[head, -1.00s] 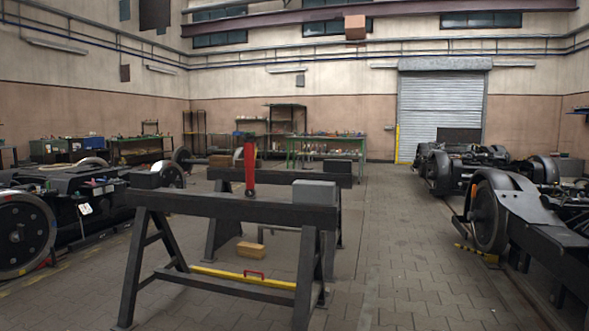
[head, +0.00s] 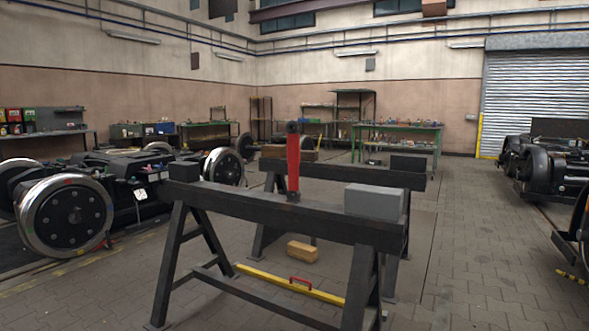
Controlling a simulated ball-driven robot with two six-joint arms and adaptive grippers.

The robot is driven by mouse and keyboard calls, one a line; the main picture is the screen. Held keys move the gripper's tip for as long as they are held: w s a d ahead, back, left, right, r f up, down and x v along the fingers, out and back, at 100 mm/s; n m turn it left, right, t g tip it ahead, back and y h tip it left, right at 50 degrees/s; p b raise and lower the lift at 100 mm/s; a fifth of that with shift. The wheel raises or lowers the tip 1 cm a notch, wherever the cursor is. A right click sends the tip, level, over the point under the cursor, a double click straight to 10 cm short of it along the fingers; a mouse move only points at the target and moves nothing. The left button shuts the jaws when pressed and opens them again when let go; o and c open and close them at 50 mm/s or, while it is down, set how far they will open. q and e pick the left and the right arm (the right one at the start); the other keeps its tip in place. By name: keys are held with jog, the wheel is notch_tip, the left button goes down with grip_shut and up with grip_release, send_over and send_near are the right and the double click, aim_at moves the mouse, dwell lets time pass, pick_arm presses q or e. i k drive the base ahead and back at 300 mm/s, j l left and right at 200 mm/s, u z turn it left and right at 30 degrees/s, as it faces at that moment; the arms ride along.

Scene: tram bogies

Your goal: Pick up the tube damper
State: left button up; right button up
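The tube damper looks to be the red upright cylinder (head: 293,164) with a dark top end. It stands on the beam of the near black trestle (head: 262,212), close to the middle of that beam. Neither of my grippers shows in the head view.
A grey block (head: 374,200) sits at the trestle's right end. A second trestle (head: 330,172) stands behind. A yellow bar with a red handle (head: 290,284) and a wooden block (head: 302,251) are low down. Bogies stand left (head: 100,195) and right (head: 540,160). Paved floor (head: 470,240) is clear to the right.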

aim_at(293, 136)
jog(key=i+l+u, duration=0.1)
jog(key=i+l, duration=0.2)
jog(key=i+l+u, duration=0.1)
jog(key=i+l, duration=0.25)
jog(key=i+l+u, duration=0.1)
jog(key=i+l, duration=0.5)
jog(key=l, duration=0.15)
jog(key=i+l+u, duration=0.15)
jog(key=i+l, duration=0.15)
jog(key=i+l+u, duration=0.1)
jog(key=i+l, duration=0.2)
jog(key=l, duration=0.25)
jog(key=i+l+u, duration=0.1)
jog(key=i+l, duration=0.15)
jog(key=l, duration=0.2)
